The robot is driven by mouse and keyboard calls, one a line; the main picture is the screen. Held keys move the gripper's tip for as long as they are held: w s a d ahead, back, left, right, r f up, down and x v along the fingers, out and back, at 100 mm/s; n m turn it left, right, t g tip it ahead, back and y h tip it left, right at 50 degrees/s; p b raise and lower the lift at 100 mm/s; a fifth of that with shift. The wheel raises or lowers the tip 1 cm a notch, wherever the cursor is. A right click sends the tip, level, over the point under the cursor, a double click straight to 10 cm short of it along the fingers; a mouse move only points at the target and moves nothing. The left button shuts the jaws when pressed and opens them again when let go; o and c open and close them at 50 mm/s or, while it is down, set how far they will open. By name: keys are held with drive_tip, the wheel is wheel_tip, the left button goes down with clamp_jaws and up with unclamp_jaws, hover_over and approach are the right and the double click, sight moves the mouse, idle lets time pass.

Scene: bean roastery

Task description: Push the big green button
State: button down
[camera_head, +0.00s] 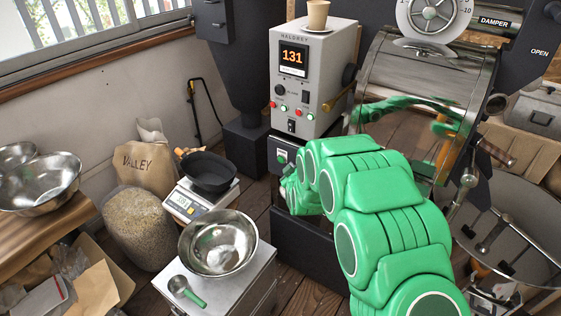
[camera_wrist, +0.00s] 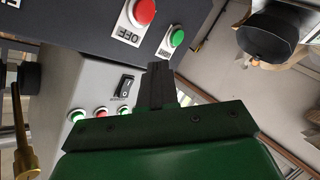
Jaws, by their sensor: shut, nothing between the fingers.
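The big green button (camera_wrist: 177,38) sits on a white plate on a dark panel in the wrist view. In the head view the green button (camera_head: 282,158) shows small, left of my arm. My gripper (camera_wrist: 158,68) is shut and empty. Its dark fingertips point at the panel, just below and left of the green button in the wrist view, with a gap in the picture. I cannot tell the depth between them. In the head view my green arm hides the fingertips and part of the panel.
A red OFF button (camera_wrist: 142,12) is close beside the green one. The grey control box (camera_head: 312,75) above the panel has small green and red buttons and a 131 display. A scale (camera_head: 203,203) with a black pan and a steel bowl (camera_head: 218,243) stand to the left.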

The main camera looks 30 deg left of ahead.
sight(281, 159)
drive_tip(key=s+a+f+n+t+y, duration=0.1)
drive_tip(key=s+a+f+n+y, duration=0.1)
drive_tip(key=s+a+f, duration=0.3)
drive_tip(key=shift+s+a+f+n+y, duration=0.45)
drive_tip(key=shift+a+y, duration=0.15)
drive_tip(key=shift+a, duration=1.35)
drive_tip(key=shift+w+r, duration=0.1)
drive_tip(key=shift+w, duration=0.05)
drive_tip(key=w, duration=0.8)
drive_tip(key=shift+w, duration=0.25)
drive_tip(key=shift+w, duration=0.2)
idle(0.6)
drive_tip(key=shift+w, duration=0.3)
drive_tip(key=shift+w, duration=0.35)
idle(1.1)
drive_tip(key=shift+s, duration=0.85)
